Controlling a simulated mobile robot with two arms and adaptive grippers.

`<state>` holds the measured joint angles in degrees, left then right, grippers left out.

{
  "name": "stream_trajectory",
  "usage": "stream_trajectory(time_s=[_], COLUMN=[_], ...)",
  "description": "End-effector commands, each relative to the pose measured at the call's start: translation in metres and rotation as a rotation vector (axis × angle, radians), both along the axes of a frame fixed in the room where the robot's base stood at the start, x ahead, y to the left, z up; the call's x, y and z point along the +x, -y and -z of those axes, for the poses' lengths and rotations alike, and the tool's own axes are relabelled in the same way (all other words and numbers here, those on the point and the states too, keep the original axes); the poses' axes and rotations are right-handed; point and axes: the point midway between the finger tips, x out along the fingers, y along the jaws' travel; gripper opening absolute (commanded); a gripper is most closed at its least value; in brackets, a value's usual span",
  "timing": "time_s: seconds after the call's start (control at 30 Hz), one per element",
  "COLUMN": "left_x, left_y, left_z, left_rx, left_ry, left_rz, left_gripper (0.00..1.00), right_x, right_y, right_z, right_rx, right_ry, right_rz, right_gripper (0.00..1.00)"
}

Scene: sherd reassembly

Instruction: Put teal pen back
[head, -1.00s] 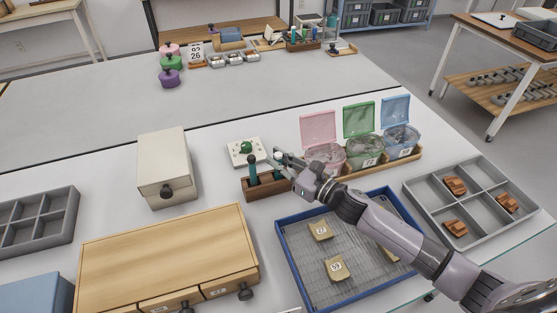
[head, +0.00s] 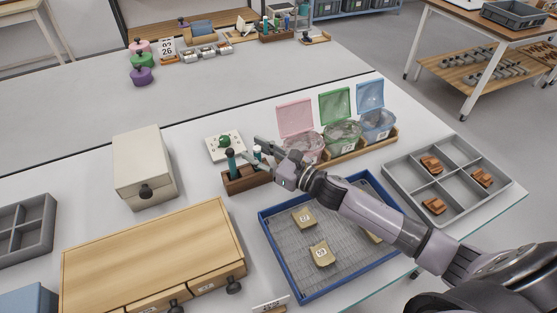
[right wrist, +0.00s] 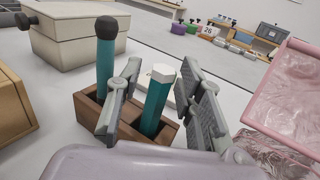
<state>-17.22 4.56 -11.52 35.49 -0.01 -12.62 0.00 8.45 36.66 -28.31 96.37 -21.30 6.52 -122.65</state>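The teal pen with a white six-sided top (right wrist: 157,98) stands in a slot of the small wooden holder (right wrist: 90,108), leaning slightly. The holder also shows in the head view (head: 240,185). My right gripper (right wrist: 160,85) is open, with one finger on each side of this pen; the head view shows it (head: 262,148) over the holder's right end. I cannot tell whether a finger touches the pen. A second teal tool with a dark round top (right wrist: 107,60) stands in the holder's other slot, left of the fingers. My left gripper is out of view.
A white board with a green piece (head: 225,146) lies behind the holder. Pink, green and blue lidded bins (head: 340,135) stand right of it. A blue-rimmed tray with sherds (head: 281,269) lies in front, under my right arm. A cream box (head: 140,160) stands left.

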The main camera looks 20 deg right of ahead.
Motion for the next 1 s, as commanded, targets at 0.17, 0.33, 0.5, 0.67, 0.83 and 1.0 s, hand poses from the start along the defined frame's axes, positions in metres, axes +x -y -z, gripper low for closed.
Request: stream_trajectory(time_s=[0.17, 0.33, 0.5, 0.67, 0.83, 1.0], left_x=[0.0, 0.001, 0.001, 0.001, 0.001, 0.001], left_y=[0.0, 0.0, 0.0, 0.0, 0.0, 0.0], left_z=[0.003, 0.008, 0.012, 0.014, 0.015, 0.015], left_rx=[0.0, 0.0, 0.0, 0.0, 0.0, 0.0], left_ry=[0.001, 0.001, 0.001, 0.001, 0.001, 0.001], left_rz=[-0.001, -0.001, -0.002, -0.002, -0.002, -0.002], left_gripper=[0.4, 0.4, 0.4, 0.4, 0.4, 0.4], right_x=[-0.026, -0.055, -0.079, -0.094, -0.101, -0.102], right_y=[0.016, 0.034, 0.049, 0.058, 0.063, 0.064], right_z=[0.0, 0.0, -0.001, -0.002, -0.003, -0.004], right_rx=[-0.002, -0.003, -0.002, 0.0, 0.0, 0.001], right_ry=[-0.003, -0.003, -0.003, -0.001, 0.0, 0.001], right_rz=[0.0, -0.001, -0.001, 0.0, 0.0, 0.0], right_gripper=[0.34, 0.34, 0.34, 0.34, 0.34, 0.34])
